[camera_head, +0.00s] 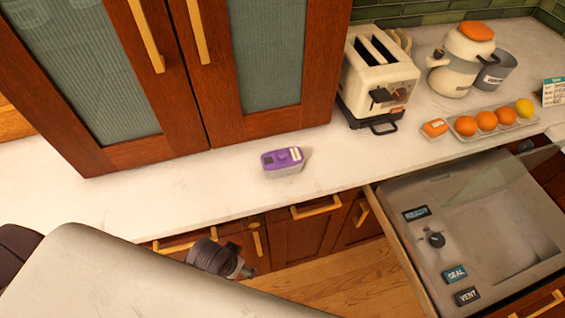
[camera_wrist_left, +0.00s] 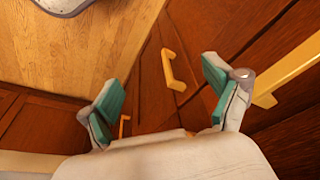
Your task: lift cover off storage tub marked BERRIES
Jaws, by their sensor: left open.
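A small storage tub with a purple lid (camera_head: 282,158) and a pale body stands upright on the white counter in the head view. My right gripper is not in view.
A cream toaster (camera_head: 378,75) stands right of the tub. Further right are a small orange-topped box (camera_head: 434,128), a fruit tray (camera_head: 497,133) and a jug (camera_head: 458,70). Counter left of the tub is clear.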

